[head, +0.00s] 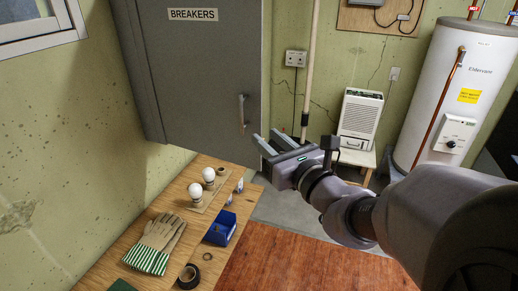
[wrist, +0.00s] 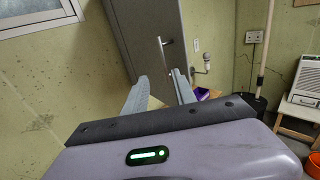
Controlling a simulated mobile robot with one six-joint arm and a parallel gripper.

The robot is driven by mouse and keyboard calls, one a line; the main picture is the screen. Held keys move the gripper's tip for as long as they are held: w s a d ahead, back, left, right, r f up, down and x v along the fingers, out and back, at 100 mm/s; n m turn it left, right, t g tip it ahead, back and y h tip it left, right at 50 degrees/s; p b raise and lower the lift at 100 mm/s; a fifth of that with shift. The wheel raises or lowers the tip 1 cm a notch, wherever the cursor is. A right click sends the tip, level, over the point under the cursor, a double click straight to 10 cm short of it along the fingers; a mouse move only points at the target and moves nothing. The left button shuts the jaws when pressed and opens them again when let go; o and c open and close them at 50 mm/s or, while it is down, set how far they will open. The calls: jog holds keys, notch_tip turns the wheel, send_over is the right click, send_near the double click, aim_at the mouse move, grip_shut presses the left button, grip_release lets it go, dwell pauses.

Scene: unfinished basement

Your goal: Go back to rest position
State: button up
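My gripper (head: 265,135) is raised in front of the grey breaker cabinet (head: 200,75), below and right of the cabinet's upright handle (head: 242,112) in the head view. Its two fingers stand apart with nothing between them. In the wrist view my gripper (wrist: 160,75) also shows spread, empty fingers, with the handle (wrist: 166,53) beyond them. The fingers look clear of the handle. I cannot tell whether the cabinet door is fully closed.
A wooden bench (head: 110,255) holds two bulbs on a board (head: 211,197), gloves (head: 157,240), a blue bin (head: 220,228) and a tape roll (head: 189,276). A pole (head: 310,60), dehumidifier (head: 360,115) and water heater (head: 460,85) stand behind. A reddish mat (head: 310,265) lies below.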

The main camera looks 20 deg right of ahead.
jog(key=shift+s+d+b, duration=0.1)
jog(key=shift+s+b, duration=0.7)
jog(key=shift+s, duration=0.35)
jog(key=s+a+f+n+g+y+b, duration=0.2)
jog(key=s+a+f+n+g+y, duration=0.15)
jog(key=a+f+n, duration=0.4)
jog(key=s+a+f+n+g+y+b, duration=0.3)
jog(key=s+a+f+n+g, duration=0.15)
jog(key=a+n, duration=0.45)
jog(key=s+d+f+n+g+h+b, duration=0.3)
jog(key=s+f+n+h, duration=0.3)
jog(key=n, duration=0.8)
jog(key=s+f+g, duration=0.1)
jog(key=s+f, duration=0.2)
jog(key=s, duration=0.1)
jog(key=shift+s+f, duration=0.15)
jog(key=shift+f, duration=0.2)
